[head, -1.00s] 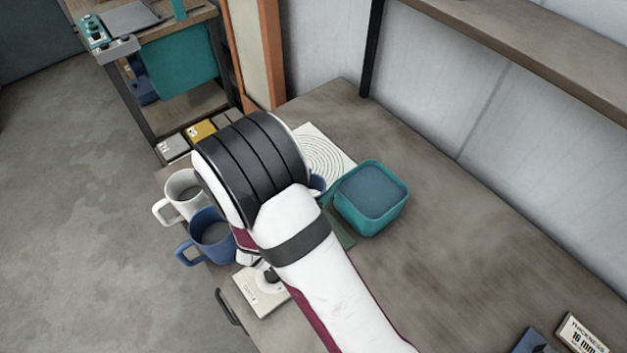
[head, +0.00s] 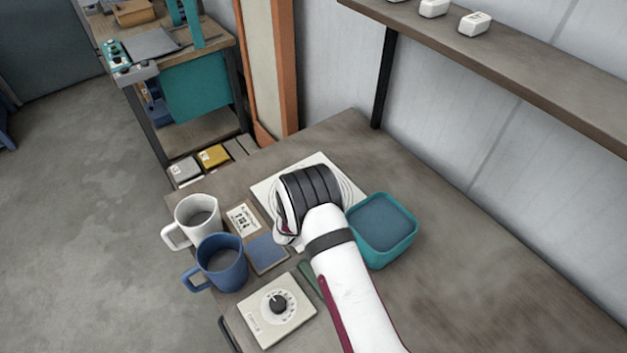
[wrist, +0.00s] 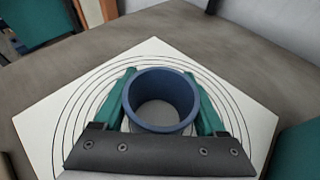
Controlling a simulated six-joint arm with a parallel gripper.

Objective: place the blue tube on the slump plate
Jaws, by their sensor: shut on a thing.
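The slump plate is a white square with concentric rings; it lies on the bench in the head view (head: 268,187) and fills much of the wrist view (wrist: 60,122). The blue tube (wrist: 160,118) is a hollow open cylinder, upright over the middle of the rings. My gripper (wrist: 160,82) has its teal fingers shut on the tube, one on each side. I cannot tell whether the tube's base touches the plate. In the head view my wrist covers the tube, the fingers and the plate's middle.
A teal tub (head: 385,230) stands close right of the plate. A white mug (head: 195,222), a blue mug (head: 220,262), a printed card (head: 243,219), a blue square (head: 267,252) and a dial box (head: 277,307) lie to the left and front. The bench's right side is clear.

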